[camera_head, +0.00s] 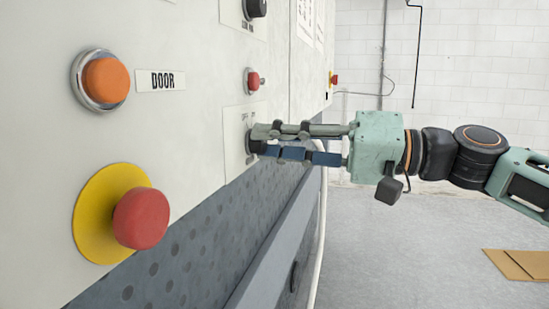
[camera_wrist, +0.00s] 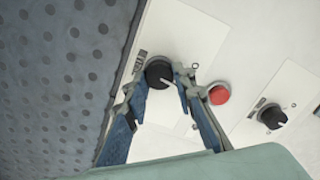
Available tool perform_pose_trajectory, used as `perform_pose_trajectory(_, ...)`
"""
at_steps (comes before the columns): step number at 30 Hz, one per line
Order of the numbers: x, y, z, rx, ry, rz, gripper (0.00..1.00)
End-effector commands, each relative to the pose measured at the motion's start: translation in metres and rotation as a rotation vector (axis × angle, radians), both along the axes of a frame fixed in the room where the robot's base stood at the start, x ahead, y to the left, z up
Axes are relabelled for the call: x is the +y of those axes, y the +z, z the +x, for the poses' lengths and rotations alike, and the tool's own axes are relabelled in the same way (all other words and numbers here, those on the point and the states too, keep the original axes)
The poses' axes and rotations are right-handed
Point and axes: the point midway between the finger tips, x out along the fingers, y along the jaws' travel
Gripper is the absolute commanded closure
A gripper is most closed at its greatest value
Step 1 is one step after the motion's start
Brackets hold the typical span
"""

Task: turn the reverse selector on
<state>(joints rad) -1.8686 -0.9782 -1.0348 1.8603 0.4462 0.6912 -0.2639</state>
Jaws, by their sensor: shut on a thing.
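A black selector knob (camera_wrist: 157,72) sits on a white plate on the washer's panel; its label is too small to read, so I cannot confirm that it is the reverse selector. Its white pointer mark slants toward the lower right in the wrist view. My gripper (camera_wrist: 160,90) is shut on this knob, with one finger on each side. In the head view my gripper (camera_head: 258,140) reaches in from the right to the panel, and its fingertips hide most of the knob.
A red button (camera_wrist: 219,95) and another black knob (camera_wrist: 271,116) are close by on the panel. An orange button (camera_head: 106,80) and a red emergency button (camera_head: 141,218) are nearer the head camera. A grey dotted surface (camera_head: 190,255) lies below the panel.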

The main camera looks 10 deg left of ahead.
Motion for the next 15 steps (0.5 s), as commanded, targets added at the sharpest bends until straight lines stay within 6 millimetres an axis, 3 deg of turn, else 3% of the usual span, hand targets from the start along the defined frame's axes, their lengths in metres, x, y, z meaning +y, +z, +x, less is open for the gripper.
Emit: perform_pose_trajectory(15, 0.0, -0.0006, 0.0, 0.217, 0.001, 0.016, 1.0)
